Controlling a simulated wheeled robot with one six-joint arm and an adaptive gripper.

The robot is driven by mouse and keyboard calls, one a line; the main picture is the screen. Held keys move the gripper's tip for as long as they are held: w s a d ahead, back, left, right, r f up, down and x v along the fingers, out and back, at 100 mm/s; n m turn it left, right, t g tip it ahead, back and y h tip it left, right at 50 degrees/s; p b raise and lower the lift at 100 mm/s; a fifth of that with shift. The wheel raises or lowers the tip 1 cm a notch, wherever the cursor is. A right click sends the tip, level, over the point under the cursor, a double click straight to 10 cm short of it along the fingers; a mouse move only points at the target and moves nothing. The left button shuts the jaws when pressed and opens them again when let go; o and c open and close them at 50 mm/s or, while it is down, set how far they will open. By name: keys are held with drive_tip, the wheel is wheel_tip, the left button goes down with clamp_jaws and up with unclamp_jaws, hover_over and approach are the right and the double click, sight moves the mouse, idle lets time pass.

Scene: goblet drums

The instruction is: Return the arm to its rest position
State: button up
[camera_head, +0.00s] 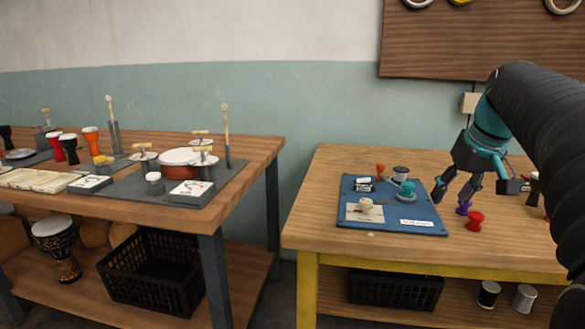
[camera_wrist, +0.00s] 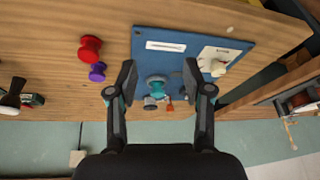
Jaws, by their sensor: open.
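My gripper (camera_head: 454,190) is open and empty above the right wooden table (camera_head: 330,165), just right of a blue board (camera_head: 385,222). In the wrist view my gripper (camera_wrist: 160,82) has its two fingers spread, with the board (camera_wrist: 190,58) beneath and beyond them. A teal spool-like piece (camera_head: 407,190) stands on the board; in the wrist view it shows between the fingers (camera_wrist: 157,85). A red spool-like piece (camera_head: 475,220) and a purple one (camera_head: 463,208) stand on the bare wood right of the board. My black-sleeved arm comes in from the right edge and hides part of the table.
A left workbench (camera_head: 240,150) holds several goblet drums and a red round drum (camera_head: 180,163). A black crate (camera_head: 152,272) is on its lower shelf. Another black crate (camera_head: 396,288) and two spools are under the right table. A wooden panel (camera_head: 480,45) hangs on the wall.

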drive_tip(key=s+a+f, duration=0.7)
drive_tip(key=s+f, duration=0.2)
drive_tip(key=s, duration=0.2)
drive_tip(key=s+a+f+t, duration=0.1)
drive_tip(key=s+a+f, duration=0.7)
drive_tip(key=s, duration=0.3)
drive_tip(key=shift+s+a+f+h, duration=0.15)
drive_tip(key=shift+f+h, duration=0.25)
drive_tip(key=shift+f, duration=0.5)
